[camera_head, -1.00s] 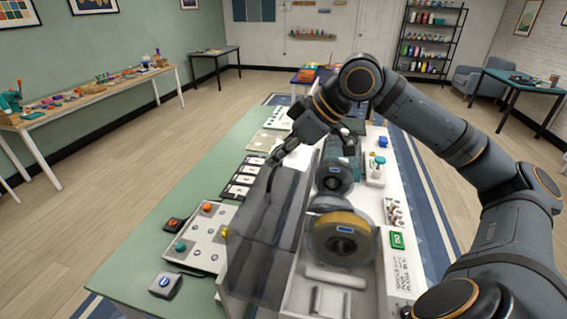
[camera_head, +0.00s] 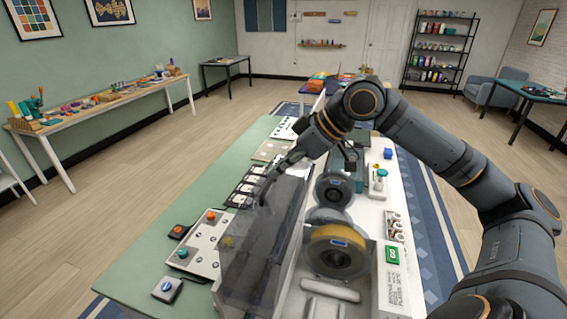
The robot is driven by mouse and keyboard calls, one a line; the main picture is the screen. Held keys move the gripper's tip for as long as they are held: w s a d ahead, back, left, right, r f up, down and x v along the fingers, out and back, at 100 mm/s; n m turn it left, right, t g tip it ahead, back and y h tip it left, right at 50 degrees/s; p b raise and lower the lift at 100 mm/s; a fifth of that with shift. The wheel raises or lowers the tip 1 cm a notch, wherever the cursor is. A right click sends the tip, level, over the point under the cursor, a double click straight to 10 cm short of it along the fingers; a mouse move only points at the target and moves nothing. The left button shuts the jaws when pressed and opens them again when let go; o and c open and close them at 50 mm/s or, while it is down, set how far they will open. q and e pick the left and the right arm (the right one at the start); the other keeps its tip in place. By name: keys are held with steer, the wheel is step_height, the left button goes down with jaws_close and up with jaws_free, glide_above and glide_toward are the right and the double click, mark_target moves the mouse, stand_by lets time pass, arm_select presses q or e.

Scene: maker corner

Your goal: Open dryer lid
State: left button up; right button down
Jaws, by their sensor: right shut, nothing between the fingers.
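The dryer is a long white box on the green table, with filament spools inside, one of them yellow (camera_head: 337,250) and one dark (camera_head: 333,190). Its smoky, see-through lid (camera_head: 250,262) stands swung up and over to the left side, so the spools lie uncovered. My right gripper (camera_head: 268,190) is shut and empty, at the upper edge of the lid; I cannot tell whether it touches. Part of it is seen through or beside the lid. My left gripper is not in view.
A control panel (camera_head: 203,245) with coloured buttons and a small grey button box (camera_head: 167,289) lie left of the lid. A green display (camera_head: 392,255) is at the dryer's right. The table's left strip is bare green. A side table (camera_head: 110,100) with tools stands along the left wall.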

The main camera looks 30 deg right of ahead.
steer(key=a+r+b, duration=0.1)
steer(key=b, duration=0.2)
steer(key=shift+w, duration=0.35)
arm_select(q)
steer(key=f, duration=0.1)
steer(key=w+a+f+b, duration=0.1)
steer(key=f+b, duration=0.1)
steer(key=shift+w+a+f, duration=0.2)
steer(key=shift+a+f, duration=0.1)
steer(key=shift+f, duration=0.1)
arm_select(e)
steer(key=v, duration=0.9)
steer(key=shift+s+d+f, duration=0.2)
steer(key=shift+s+d, duration=0.15)
steer(key=shift+d, duration=0.15)
